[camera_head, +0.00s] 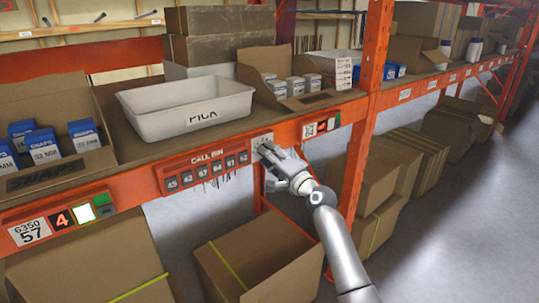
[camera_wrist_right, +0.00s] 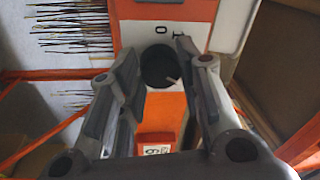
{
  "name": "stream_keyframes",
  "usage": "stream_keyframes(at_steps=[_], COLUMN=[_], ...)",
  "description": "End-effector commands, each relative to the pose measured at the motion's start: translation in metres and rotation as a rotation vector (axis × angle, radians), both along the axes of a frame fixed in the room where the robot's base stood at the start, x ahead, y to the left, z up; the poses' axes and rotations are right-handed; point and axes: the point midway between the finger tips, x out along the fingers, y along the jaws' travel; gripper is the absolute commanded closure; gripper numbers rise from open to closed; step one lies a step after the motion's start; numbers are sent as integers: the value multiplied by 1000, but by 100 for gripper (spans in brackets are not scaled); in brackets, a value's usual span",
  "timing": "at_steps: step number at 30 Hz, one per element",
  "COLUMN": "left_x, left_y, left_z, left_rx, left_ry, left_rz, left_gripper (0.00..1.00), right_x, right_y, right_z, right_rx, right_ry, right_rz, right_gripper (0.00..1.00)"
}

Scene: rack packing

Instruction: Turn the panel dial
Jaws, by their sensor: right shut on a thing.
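The panel dial (camera_wrist_right: 157,64) is a round black knob with a pale pointer mark, on a white plate (camera_wrist_right: 190,38) marked with "O" and an "I"-like sign. The plate also shows in the head view (camera_head: 262,139), on the orange shelf beam right of the "CALL BIN" panel (camera_head: 206,169). My right gripper (camera_head: 268,151) reaches the plate from the lower right; the dial is mostly hidden there. In the right wrist view the fingers (camera_wrist_right: 158,65) stand on both sides of the dial, shut on it. My left gripper is not in view.
A white bin marked "PICK" (camera_head: 187,107) stands on the shelf above the panel. Cardboard boxes (camera_head: 262,258) lie below the beam. An orange rack post (camera_head: 366,100) rises to the right. The grey floor (camera_head: 455,225) at right is clear.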

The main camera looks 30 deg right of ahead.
Motion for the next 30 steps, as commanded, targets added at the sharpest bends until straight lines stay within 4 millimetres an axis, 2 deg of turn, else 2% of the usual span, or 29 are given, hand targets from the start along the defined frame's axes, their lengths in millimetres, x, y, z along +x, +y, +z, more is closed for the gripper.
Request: stream_keyframes(at_steps=[8, 9, 13, 24, 30], left_x=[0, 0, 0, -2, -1], left_y=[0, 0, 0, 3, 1], left_z=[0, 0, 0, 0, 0], left_rx=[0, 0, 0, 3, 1], left_ry=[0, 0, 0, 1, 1], left_rz=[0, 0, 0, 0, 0], left_gripper=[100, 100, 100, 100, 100], right_x=[0, 0, 0, -2, -23], right_y=[-1, -1, -1, 0, 0], right_z=[0, 0, 0, 0, -4], right_rx=[-1, -1, -1, -1, -3], right_ry=[-1, -1, -1, 0, 2], right_rz=[-2, -2, -2, 0, 0], right_gripper=[91, 63, 46, 45, 45])
